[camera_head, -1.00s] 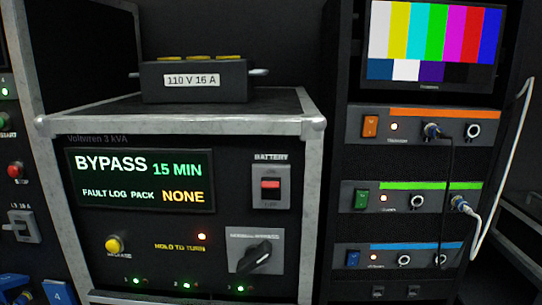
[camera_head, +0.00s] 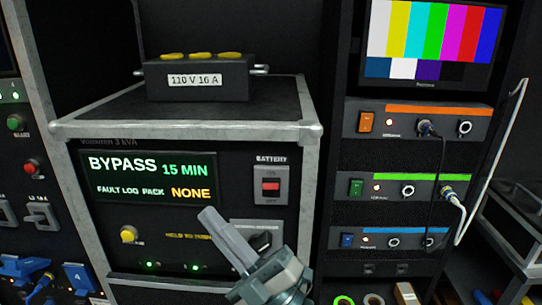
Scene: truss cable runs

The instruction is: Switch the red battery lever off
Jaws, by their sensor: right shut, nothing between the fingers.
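The red battery lever (camera_head: 271,186) sits in a grey plate under the word BATTERY, on the right of the black power unit's front panel. The lever lies about mid-plate, and its exact position is too small to tell. My right gripper (camera_head: 208,217) comes up from the bottom edge, its fingers shut and empty, pointing up and left. It is below and left of the lever, apart from it in the picture, and covers part of the rotary switch (camera_head: 264,241). The display (camera_head: 150,178) reads BYPASS 15 MIN, FAULT LOG PACK NONE. My left gripper is not in view.
A black 110 V 16 A box (camera_head: 197,80) stands on top of the unit's case. A yellow button (camera_head: 129,234) is at the panel's lower left. To the right, a rack holds a colour-bar monitor (camera_head: 432,42) and several cabled modules. Breaker levers (camera_head: 42,214) are at the left.

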